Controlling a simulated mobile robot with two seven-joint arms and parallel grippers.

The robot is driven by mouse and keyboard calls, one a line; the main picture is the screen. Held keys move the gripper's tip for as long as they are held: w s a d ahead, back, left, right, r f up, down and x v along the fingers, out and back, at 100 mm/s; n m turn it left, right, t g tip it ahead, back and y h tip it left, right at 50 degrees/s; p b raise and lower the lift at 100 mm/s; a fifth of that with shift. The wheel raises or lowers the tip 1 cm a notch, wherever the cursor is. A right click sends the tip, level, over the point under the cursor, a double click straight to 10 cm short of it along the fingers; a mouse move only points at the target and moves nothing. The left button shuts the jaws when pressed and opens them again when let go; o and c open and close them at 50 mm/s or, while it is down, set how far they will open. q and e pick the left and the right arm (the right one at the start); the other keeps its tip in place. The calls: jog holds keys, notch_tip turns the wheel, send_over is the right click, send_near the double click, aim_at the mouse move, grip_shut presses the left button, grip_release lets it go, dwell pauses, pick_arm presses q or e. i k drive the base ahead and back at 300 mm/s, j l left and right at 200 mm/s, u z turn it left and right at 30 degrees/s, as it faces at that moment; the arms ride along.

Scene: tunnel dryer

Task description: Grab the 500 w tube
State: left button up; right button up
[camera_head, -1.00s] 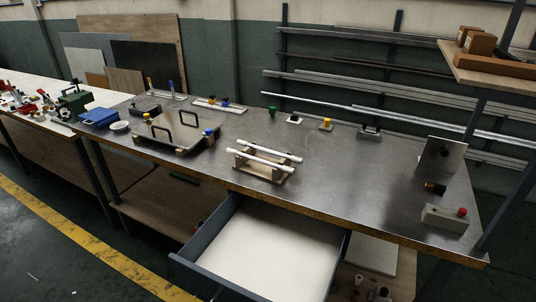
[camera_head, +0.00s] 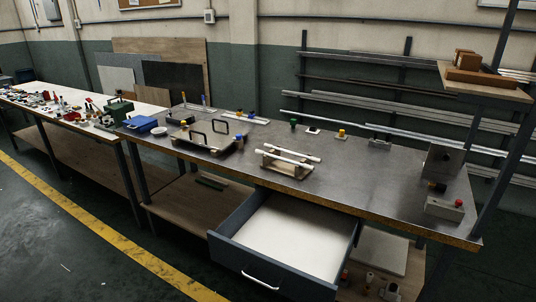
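Two white tubes lie side by side on a small wooden rack on the metal-topped workbench (camera_head: 345,190). The rear tube (camera_head: 296,153) and the front tube (camera_head: 287,160) both rest across the rack (camera_head: 270,168), near the bench's front edge. Any wattage marking is too small to read, so I cannot tell which is the 500 w tube. Neither of my grippers shows in the head view.
An open drawer (camera_head: 268,266) sticks out below the bench in front of the tubes. A tray with black handles (camera_head: 184,141) stands left of them. A grey block with a red knob (camera_head: 443,208) sits at the right end. The bench right of the tubes is mostly clear.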

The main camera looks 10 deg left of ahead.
aim_at(313, 159)
jog(key=u, duration=1.45)
jog(key=i+u, duration=0.65)
jog(key=i, duration=0.15)
jog(key=i+l+z, duration=0.1)
jog(key=i+z, duration=0.2)
jog(key=i, duration=0.3)
jog(key=i+z, duration=0.35)
jog(key=i, duration=0.2)
jog(key=i+l+z, duration=0.1)
jog(key=i+z, duration=0.15)
jog(key=z, duration=0.15)
jog(key=i+z, duration=0.25)
jog(key=z, duration=0.15)
jog(key=i+j+z, duration=0.1)
jog(key=i+z, duration=0.15)
jog(key=z, duration=0.2)
